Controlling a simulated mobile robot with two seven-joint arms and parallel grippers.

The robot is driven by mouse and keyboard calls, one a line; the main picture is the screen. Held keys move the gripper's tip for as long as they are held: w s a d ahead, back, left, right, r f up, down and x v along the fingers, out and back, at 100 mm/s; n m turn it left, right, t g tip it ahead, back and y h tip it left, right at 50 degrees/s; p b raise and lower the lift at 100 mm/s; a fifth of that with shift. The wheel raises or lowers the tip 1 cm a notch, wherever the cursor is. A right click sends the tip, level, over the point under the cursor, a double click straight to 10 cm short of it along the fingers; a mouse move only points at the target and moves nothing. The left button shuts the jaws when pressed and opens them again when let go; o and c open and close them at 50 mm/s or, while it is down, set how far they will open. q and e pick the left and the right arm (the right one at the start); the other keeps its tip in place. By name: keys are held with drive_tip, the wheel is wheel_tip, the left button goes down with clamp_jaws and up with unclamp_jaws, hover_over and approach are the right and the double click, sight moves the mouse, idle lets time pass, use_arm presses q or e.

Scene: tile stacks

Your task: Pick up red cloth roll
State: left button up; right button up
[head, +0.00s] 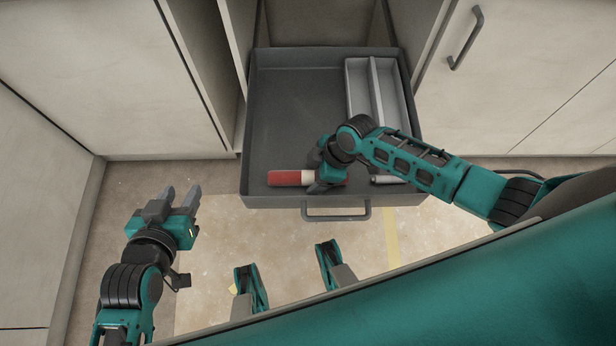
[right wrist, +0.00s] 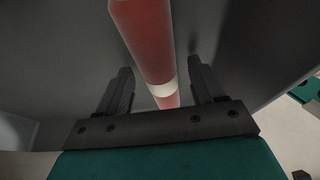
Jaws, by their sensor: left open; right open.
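The red cloth roll (head: 286,178) with a white band lies near the front wall inside the open dark drawer (head: 290,60). My right gripper (head: 322,182) is over the roll's right part and hides some of it. In the right wrist view the roll (right wrist: 148,38) runs between the two open fingers of my right gripper (right wrist: 160,90), with a gap on each side. My left gripper (head: 182,192) is open and empty, outside the drawer to its left, above the floor.
A light grey divided tray (head: 357,88) stands in the drawer's back right. A small grey object (head: 386,180) lies at the drawer's front right, partly hidden by my arm. The drawer's handle (head: 337,216) faces me. Cabinet fronts (head: 120,70) flank the drawer. The drawer's left and middle floor is clear.

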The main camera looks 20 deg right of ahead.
drive_tip(key=c, duration=1.2)
drive_tip(key=shift+r, duration=0.1)
drive_tip(key=shift+c, duration=0.2)
drive_tip(key=shift+r, duration=0.1)
